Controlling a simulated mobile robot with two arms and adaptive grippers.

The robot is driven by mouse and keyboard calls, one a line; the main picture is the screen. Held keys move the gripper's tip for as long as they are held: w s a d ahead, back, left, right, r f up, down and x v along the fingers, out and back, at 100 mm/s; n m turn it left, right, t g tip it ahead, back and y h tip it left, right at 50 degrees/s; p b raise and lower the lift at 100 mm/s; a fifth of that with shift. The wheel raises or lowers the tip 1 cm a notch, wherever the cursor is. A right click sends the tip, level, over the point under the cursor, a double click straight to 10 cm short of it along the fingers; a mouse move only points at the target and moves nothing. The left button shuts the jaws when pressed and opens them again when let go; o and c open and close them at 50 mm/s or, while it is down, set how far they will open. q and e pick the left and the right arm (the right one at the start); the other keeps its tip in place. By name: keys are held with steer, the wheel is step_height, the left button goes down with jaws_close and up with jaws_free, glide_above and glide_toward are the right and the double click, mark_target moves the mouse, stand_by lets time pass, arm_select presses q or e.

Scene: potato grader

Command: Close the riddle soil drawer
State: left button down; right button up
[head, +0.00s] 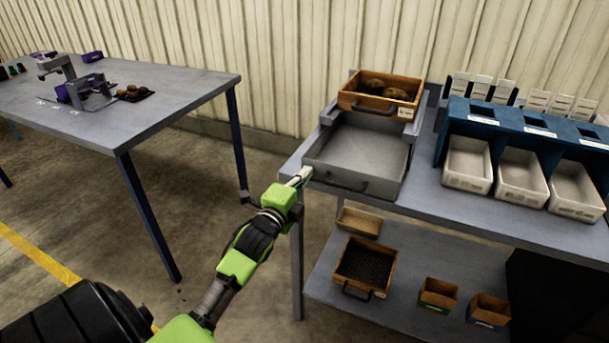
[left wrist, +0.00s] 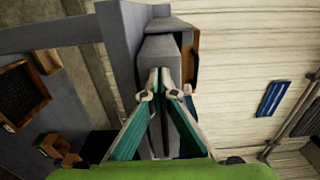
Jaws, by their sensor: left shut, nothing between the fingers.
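The riddle soil drawer (head: 358,153) is a shallow grey metal tray with a dark handle (head: 345,183) on its front. It stands pulled out at the left end of the right-hand table, and its inside is bare. My left gripper (head: 304,175) is shut and empty at the drawer's front left corner, left of the handle. I cannot tell whether it touches the drawer. In the left wrist view the closed fingertips (left wrist: 160,84) point along grey metal. My right gripper is not in view.
A wooden box of potatoes (head: 382,94) sits behind the drawer. A blue rack (head: 520,125) with white bins (head: 467,164) stands to the right. Wooden boxes and a mesh sieve (head: 366,265) lie on the lower shelf (head: 325,285). Another table (head: 130,115) is at the left, with open floor between.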

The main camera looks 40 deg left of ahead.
mark_target(317, 158)
arm_select(q)
steer(key=b+x, duration=0.1)
steer(key=x, duration=0.7)
steer(key=shift+w+a, duration=0.1)
steer(key=shift+w, duration=0.2)
steer(key=shift+s, duration=0.1)
